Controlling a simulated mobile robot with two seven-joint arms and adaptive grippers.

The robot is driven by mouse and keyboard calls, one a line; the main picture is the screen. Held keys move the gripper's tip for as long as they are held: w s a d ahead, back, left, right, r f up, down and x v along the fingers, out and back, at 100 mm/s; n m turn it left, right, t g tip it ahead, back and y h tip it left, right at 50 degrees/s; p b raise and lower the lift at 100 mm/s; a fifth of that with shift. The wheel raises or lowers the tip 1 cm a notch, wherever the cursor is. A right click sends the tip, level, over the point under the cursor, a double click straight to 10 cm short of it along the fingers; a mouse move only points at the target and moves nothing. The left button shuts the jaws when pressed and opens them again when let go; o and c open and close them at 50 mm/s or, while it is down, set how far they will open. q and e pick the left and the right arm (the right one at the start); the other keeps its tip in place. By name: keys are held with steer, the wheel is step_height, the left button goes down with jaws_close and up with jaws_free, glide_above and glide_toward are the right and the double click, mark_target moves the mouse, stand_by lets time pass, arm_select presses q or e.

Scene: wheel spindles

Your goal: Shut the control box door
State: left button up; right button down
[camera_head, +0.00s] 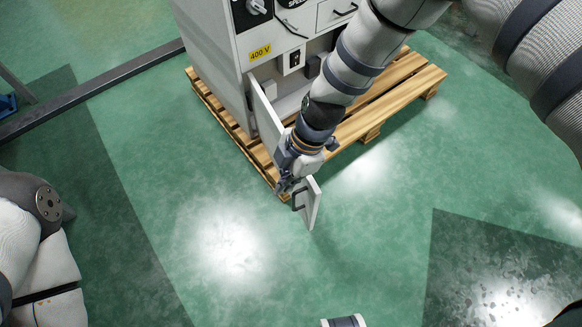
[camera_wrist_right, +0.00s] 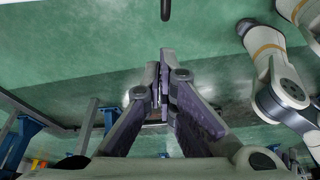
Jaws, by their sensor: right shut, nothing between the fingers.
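The control box (camera_head: 219,62) is a pale grey cabinet with a yellow 400 V label, and its lower compartment is open. Its door (camera_head: 266,112) stands swung out toward me, and its free end (camera_head: 312,206) carries a dark handle (camera_head: 297,197). My right gripper (camera_head: 286,186) is beside the door near the handle and hides the door's middle. I cannot tell whether it touches the door. In the right wrist view its fingers (camera_wrist_right: 161,88) are together with nothing between them. My left gripper is out of view; only my left arm shows.
The box stands on a wooden pallet (camera_head: 386,101) that sticks out to the right and front. A dark rail (camera_head: 100,88) runs along the floor at the left. The green floor (camera_head: 225,240) in front of the door is clear.

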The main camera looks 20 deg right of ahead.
steer(key=shift+w+d+f, duration=0.15)
steer(key=shift+d+f, duration=0.1)
steer(key=shift+d, duration=0.7)
steer(key=shift+w+d+f, duration=0.1)
steer(key=shift+d+f, duration=0.15)
steer(key=shift+d, duration=0.65)
